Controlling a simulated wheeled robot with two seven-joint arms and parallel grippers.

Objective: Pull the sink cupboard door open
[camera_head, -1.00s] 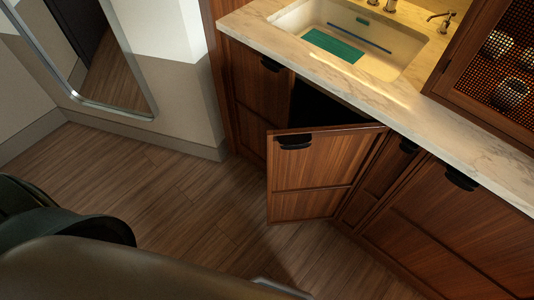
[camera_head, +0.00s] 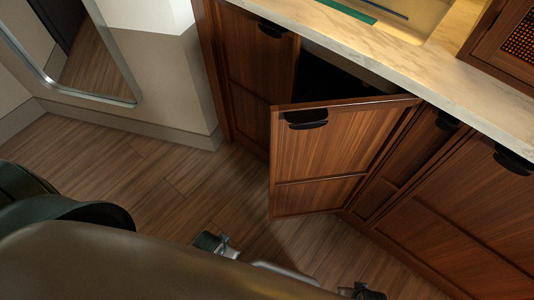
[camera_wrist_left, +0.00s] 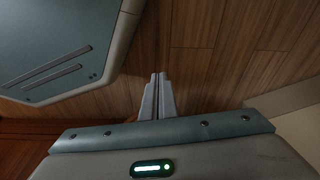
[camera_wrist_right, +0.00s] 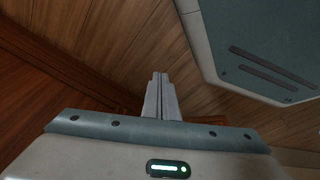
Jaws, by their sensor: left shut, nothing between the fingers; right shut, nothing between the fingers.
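The sink cupboard door (camera_head: 325,148) is brown wood and stands partly open in the head view, hinged on its right side. Its black handle (camera_head: 306,118) is at the top left of its front face. A dark gap (camera_head: 335,75) shows behind its top edge, and the cupboard's inside is too dark to make out. My left gripper (camera_wrist_left: 158,77) is shut and empty in its wrist view, over the wood floor. My right gripper (camera_wrist_right: 160,76) is shut and empty in its wrist view. Neither gripper touches the door handle.
A marble counter (camera_head: 400,55) with a sink runs above the cupboards. Closed cupboard fronts (camera_head: 450,220) with black handles stand to the right, another (camera_head: 258,80) to the left. A mirror (camera_head: 95,50) is on the left wall.

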